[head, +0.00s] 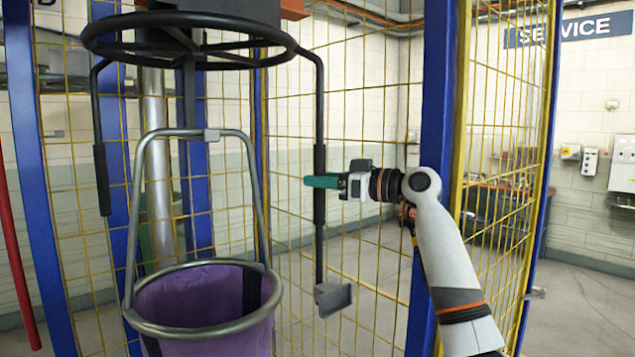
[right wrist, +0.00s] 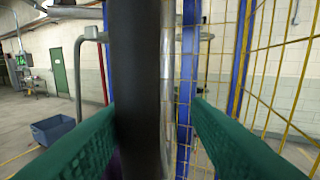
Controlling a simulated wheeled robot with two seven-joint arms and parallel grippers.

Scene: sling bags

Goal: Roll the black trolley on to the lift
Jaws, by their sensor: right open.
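A black ring frame (head: 190,22) with downward bars is at the upper left of the head view; I cannot tell if it belongs to the lift. A purple bag (head: 205,300) with a grey hoop and tall handle (head: 140,190) is below it. My right gripper (head: 318,181) is at the frame's right-hand bar (head: 319,230), which has a sleeve and a grey foot. In the right wrist view the black bar (right wrist: 137,70) stands upright between my open green fingers (right wrist: 155,145). No black trolley is clearly recognizable. My left gripper is out of view.
A yellow mesh fence (head: 370,250) with blue posts (head: 435,110) stands behind the bag and beside my right arm. A dark blue bin (right wrist: 52,128) is on the floor in the right wrist view. Open floor (head: 575,310) lies at the right.

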